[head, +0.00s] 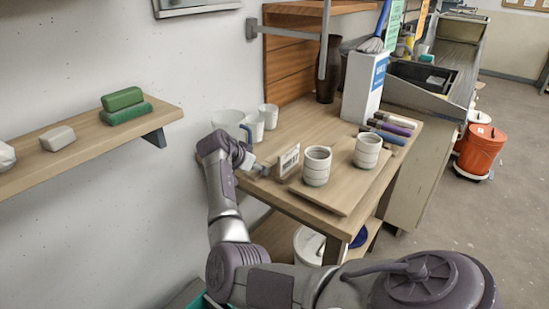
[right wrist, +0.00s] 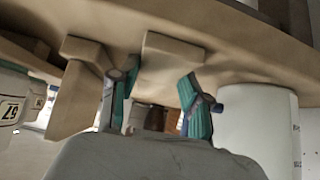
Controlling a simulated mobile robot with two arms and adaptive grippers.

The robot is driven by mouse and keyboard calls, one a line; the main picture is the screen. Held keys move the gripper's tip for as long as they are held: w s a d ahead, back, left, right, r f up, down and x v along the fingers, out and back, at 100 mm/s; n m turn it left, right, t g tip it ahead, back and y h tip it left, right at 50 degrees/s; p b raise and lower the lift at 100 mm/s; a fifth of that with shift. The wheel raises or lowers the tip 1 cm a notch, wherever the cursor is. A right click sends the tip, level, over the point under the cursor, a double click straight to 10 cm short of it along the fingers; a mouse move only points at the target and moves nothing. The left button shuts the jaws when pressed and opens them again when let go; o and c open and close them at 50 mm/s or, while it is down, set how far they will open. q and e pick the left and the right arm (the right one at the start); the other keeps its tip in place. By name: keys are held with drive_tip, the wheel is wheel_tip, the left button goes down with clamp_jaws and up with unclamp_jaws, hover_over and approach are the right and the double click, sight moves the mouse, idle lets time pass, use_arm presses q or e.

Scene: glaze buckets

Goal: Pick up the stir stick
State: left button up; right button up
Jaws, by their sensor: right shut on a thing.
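My right gripper (head: 262,170) is at the left edge of the wooden table (head: 340,208), beside a small white card with dark marks (head: 289,160). In the right wrist view its teal fingers (right wrist: 160,95) reach toward a tan wooden piece (right wrist: 60,52) that crosses the top. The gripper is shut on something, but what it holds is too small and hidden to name. I cannot make out the stir stick for certain in either view. My left gripper is not in view.
Two ribbed white cups (head: 317,166) stand on a board on the table. A white jug (head: 230,122) and mugs stand behind the gripper. Dark-handled tools (head: 390,130) lie at right. A white bucket (head: 308,246) is under the table.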

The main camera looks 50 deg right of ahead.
clamp_jaws()
drive_tip(key=shift+r, duration=0.15)
